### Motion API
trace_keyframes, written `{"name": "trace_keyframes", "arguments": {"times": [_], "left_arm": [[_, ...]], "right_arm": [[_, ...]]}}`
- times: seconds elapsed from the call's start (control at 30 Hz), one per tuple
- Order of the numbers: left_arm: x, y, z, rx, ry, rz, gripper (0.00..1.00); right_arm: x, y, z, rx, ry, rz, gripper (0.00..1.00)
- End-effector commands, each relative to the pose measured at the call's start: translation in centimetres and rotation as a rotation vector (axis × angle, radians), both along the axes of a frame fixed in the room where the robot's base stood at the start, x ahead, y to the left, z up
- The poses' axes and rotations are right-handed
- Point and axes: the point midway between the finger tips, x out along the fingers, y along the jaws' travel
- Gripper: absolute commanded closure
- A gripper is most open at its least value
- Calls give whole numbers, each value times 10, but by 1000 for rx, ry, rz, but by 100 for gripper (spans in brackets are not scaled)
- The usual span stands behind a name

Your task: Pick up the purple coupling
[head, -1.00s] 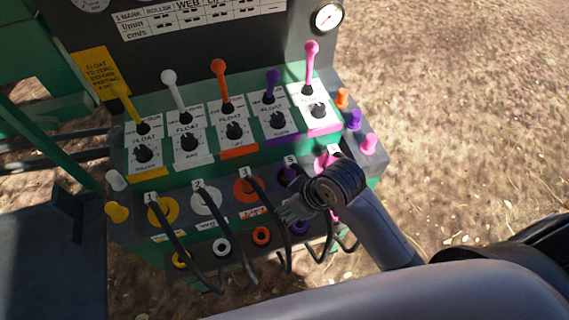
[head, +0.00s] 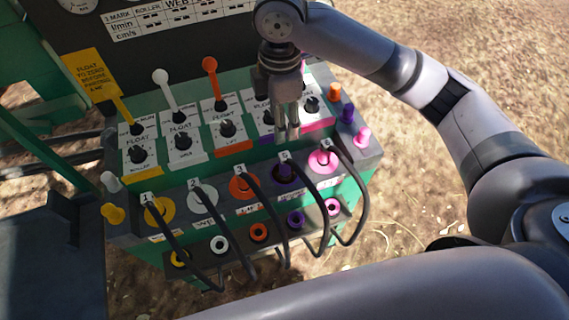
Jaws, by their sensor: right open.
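The purple coupling (head: 285,170) sits in a dark socket on the green machine's front panel, fourth from the left in the row, with a black hose bending down from it. A white numbered tag is at its top. My right gripper (head: 287,134) points down, open and empty, above and behind the coupling, apart from it in the picture. It is in front of the purple lever's place and hides that lever. My left gripper is not in view.
Yellow, white, orange and pink couplings (head: 323,160) with hoses share the row. Below is a ledge of coloured rings, including a purple ring (head: 296,219). Levers and black knobs stand behind. Purple (head: 348,112), orange and pink caps sit at the right edge. Dry ground is open at right.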

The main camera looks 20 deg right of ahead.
Motion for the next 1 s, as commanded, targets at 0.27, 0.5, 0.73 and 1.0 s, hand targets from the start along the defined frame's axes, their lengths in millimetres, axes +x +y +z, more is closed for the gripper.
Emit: {"name": "trace_keyframes", "arguments": {"times": [0.27, 0.5, 0.73, 1.0], "left_arm": [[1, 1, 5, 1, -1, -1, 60], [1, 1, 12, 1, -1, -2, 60], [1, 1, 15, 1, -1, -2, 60], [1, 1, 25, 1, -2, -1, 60]], "right_arm": [[-1, -4, -32, -12, 11, 6, 53], [-1, -3, -84, -10, 9, 4, 53], [0, -3, -114, -9, 5, 5, 53], [0, -9, -139, -10, 7, 4, 53]]}}
